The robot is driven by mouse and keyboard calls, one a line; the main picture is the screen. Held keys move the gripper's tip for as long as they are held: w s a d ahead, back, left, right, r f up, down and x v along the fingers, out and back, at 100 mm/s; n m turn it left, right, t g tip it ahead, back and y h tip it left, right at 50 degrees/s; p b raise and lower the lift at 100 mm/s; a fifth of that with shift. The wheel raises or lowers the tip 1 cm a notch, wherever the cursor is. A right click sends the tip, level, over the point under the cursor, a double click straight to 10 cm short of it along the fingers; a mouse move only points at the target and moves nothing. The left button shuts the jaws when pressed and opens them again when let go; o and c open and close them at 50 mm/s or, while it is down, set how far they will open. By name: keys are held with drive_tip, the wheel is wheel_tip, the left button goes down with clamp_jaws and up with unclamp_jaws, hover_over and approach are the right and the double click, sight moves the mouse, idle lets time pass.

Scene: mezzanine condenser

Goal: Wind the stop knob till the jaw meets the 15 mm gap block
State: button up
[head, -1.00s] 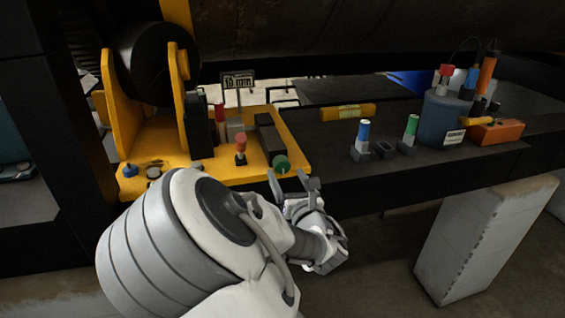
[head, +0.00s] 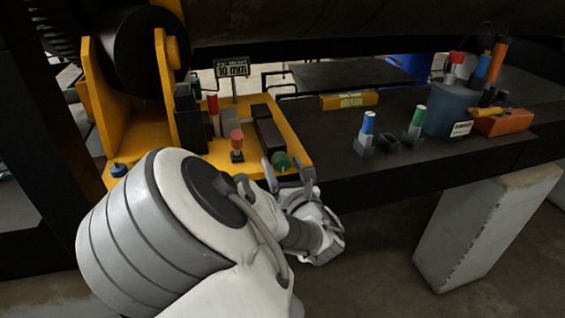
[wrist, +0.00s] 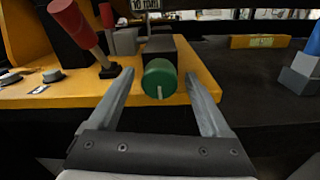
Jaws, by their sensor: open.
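The stop knob (head: 281,163) is a green round knob at the front end of a dark block (head: 266,128) on the yellow fixture. In the wrist view the knob (wrist: 159,79) has a pale line on its face. My gripper (head: 286,166) is open, one finger on each side of the knob, with visible gaps to both fingers in the wrist view (wrist: 160,76). A grey block (head: 231,121) stands behind; a red-handled piece (head: 213,104) stands next to it. I cannot tell which is the gap block or whether the jaw touches it.
A sign (head: 232,69) reads 10 mm. A red-topped lever (head: 237,142) stands left of the knob. On the dark bench are blue-handled (head: 368,126) and green-handled (head: 417,118) pieces in holders, a yellow level (head: 349,100), a blue tub (head: 449,113) and an orange box (head: 503,122).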

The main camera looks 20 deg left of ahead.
clamp_jaws()
drive_tip(key=shift+m+b, duration=0.75)
drive_tip(key=shift+m, duration=0.85)
unclamp_jaws()
drive_tip(key=shift+s, duration=0.1)
